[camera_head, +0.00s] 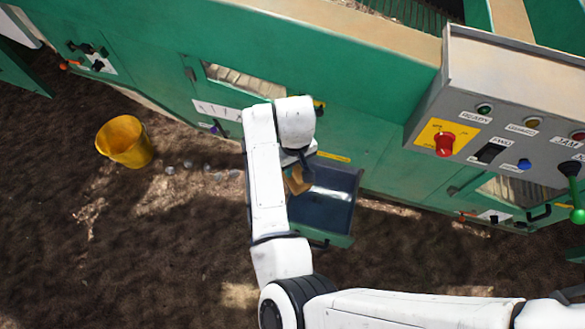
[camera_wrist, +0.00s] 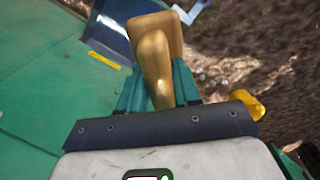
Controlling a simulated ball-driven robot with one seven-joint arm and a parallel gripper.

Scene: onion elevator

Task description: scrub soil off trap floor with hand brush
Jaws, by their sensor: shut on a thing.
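My gripper (camera_head: 303,159) is over the left part of an opened trap in the green machine's side. It is shut on the hand brush (camera_head: 297,180), a tan-brown brush whose handle runs between the green fingers in the wrist view (camera_wrist: 155,62). The bristles are hidden. The trap floor (camera_head: 322,199) is a dark blue-grey panel with a pale sheen, and it also shows at the top left of the wrist view (camera_wrist: 110,24). I cannot tell whether the brush touches it, nor make out soil on it.
A yellow bucket (camera_head: 124,143) stands on the dark soil at left, with several small pale lumps (camera_head: 205,168) to its right. A grey control panel (camera_head: 500,110) with a red button (camera_head: 444,144) juts out at right. Open ground (camera_head: 130,255) lies in front of the machine.

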